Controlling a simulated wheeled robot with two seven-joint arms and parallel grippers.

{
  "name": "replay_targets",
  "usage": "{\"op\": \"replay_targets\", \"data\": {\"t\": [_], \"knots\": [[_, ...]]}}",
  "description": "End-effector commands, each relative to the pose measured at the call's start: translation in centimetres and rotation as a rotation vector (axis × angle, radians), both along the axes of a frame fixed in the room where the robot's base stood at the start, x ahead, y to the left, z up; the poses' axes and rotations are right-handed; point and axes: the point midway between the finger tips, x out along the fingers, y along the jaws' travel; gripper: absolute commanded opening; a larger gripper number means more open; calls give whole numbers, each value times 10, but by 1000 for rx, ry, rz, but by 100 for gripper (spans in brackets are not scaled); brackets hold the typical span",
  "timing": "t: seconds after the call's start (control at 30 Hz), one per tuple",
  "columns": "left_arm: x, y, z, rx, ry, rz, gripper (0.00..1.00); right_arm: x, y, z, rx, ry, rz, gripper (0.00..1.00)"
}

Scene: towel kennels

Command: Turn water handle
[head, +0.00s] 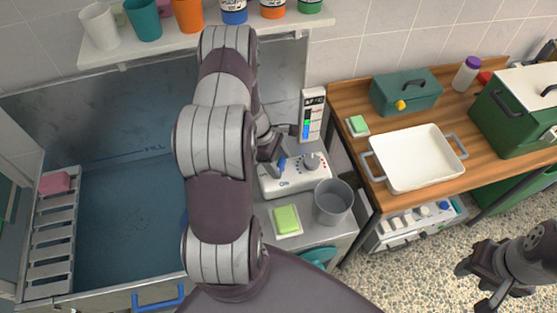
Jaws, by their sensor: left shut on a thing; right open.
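The white control unit (300,175) sits on the grey counter right of the basin, with a small blue handle (282,163) and a round grey knob (312,162) on it. My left gripper (276,155) reaches over the unit and is shut on the blue handle; its fingers partly hide the handle. The basin (100,220) is left of my arm, which covers its right part, with a "FILL" mark on its back wall. My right gripper (474,286) is open and empty above the speckled floor at bottom right.
A level gauge (312,115) stands behind the unit. A grey cup (333,203) and a green sponge (287,219) are in front of it. A wooden table (350,97) holds a white tray (406,130) and green boxes. A shelf (95,55) of cups runs above.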

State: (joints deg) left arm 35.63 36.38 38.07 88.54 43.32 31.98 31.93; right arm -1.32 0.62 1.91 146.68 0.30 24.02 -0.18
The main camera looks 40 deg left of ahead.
Motion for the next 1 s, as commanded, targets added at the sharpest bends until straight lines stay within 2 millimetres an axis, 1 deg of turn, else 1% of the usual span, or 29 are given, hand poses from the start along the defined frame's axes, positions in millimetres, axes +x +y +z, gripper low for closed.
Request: {"op": "replay_targets", "data": {"t": [0.4,0.6,0.8,1.0], "knots": [[4,2,2,4,-6,-274,38,0,0,-6,0,0,0,43],[5,2,2,4,-7,-379,38,0,0,-9,0,0,0,43],[6,2,3,5,-7,-438,38,0,0,-10,0,0,0,43],[6,2,3,5,-8,-458,38,0,0,-11,0,0,0,43]]}}
